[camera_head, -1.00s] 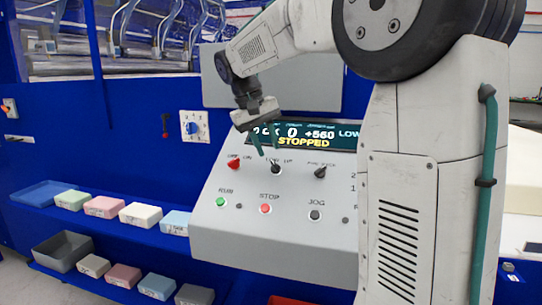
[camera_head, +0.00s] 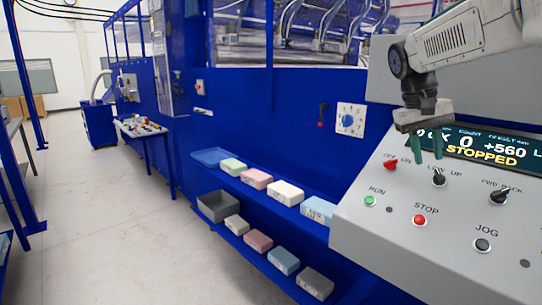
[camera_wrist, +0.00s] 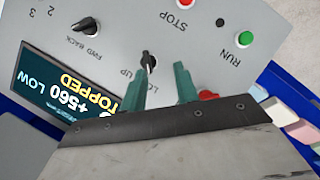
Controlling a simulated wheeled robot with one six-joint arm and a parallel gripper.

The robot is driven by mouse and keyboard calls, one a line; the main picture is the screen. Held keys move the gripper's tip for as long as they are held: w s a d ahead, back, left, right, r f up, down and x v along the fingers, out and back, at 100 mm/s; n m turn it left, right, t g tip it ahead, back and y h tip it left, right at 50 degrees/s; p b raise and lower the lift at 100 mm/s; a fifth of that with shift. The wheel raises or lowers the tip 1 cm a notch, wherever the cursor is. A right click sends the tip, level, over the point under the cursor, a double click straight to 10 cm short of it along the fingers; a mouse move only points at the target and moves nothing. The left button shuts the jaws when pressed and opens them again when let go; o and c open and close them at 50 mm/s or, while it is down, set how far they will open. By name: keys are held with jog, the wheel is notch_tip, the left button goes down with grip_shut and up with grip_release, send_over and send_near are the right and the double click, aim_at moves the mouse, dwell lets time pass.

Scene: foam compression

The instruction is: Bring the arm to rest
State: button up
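My gripper (camera_head: 427,147) hangs from my arm at the right of the head view, in front of the control panel (camera_head: 375,215). Its two green fingers also show in the wrist view (camera_wrist: 165,85), spread apart with nothing between them. The black LOW/UP knob (camera_head: 438,178) lies just beyond the fingertips; in the wrist view it (camera_wrist: 148,61) shows between and past them. I cannot tell whether the fingers touch it. The panel's display (camera_head: 485,148) reads STOPPED, +560 and LOW.
Shelves on the blue machine hold pastel blocks (camera_head: 285,193), a blue tray (camera_head: 210,156) and a grey bin (camera_head: 219,207). The floor at left (camera_head: 110,230) is clear.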

jog(key=s+a+f+n+t+y, duration=0.1)
jog(key=s+a+f, duration=0.3)
jog(key=s, duration=0.5)
jog(key=s+a+f+y, duration=0.1)
jog(key=s+a+f, duration=0.3)
jog(key=s, duration=0.6)
jog(key=s+a+f+n+t+y, duration=0.1)
jog(key=s+a+f, duration=0.3)
jog(key=s, duration=0.5)
jog(key=shift+s+a+f+n+t, duration=0.2)
jog(key=shift+a+n+t, duration=0.1)
jog(key=shift+a, duration=0.2)
